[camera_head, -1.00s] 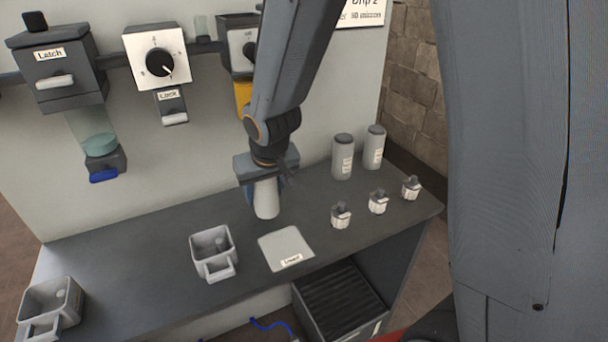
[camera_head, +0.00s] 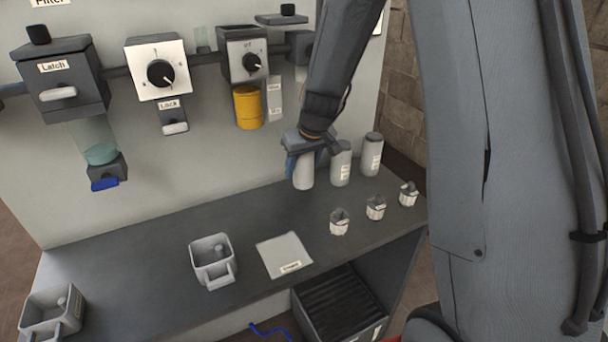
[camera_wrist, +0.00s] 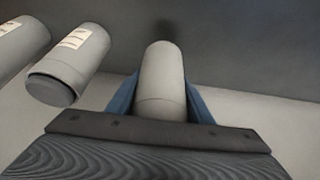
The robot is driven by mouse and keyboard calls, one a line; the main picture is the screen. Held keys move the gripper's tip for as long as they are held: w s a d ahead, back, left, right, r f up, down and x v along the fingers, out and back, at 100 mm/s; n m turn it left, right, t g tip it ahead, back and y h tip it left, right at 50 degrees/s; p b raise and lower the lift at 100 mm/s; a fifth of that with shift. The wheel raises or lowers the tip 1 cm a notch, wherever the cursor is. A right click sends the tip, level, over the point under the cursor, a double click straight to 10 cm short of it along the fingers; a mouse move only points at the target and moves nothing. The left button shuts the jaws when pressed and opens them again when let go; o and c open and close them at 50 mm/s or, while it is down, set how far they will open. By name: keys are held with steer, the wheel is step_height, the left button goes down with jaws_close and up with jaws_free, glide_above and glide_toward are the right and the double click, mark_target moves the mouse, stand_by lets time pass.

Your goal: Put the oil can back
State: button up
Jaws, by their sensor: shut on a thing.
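My gripper (camera_head: 303,168) is shut on a pale grey oil can (camera_head: 303,180), near the back of the dark bench (camera_head: 150,245). In the wrist view the held can (camera_wrist: 162,75) sits between the blue fingers (camera_wrist: 162,102), with a dark shadow past its far end. It looks roughly upright; whether its base touches the bench I cannot tell. Two similar labelled grey cans, a nearer one (camera_head: 341,163) and a farther one (camera_head: 371,154), stand just right of it. The wrist view also shows the nearer can (camera_wrist: 72,62) and part of the farther can (camera_wrist: 18,45).
Several small pale fittings (camera_head: 376,208) stand along the right front. A pale pad (camera_head: 284,254) and a grey handled cup (camera_head: 212,260) lie left of them; another cup (camera_head: 52,310) is far left. Wall units, including a yellow cup (camera_head: 248,107), hang behind.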

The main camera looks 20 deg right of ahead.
mark_target(304, 175)
steer(key=f, duration=0.1)
steer(key=d+f, duration=0.1)
steer(key=shift+w+f, duration=0.35)
steer(key=shift+w, duration=0.05)
steer(key=shift+f, duration=0.4)
steer(key=shift+f, duration=0.15)
steer(key=o, duration=1.4)
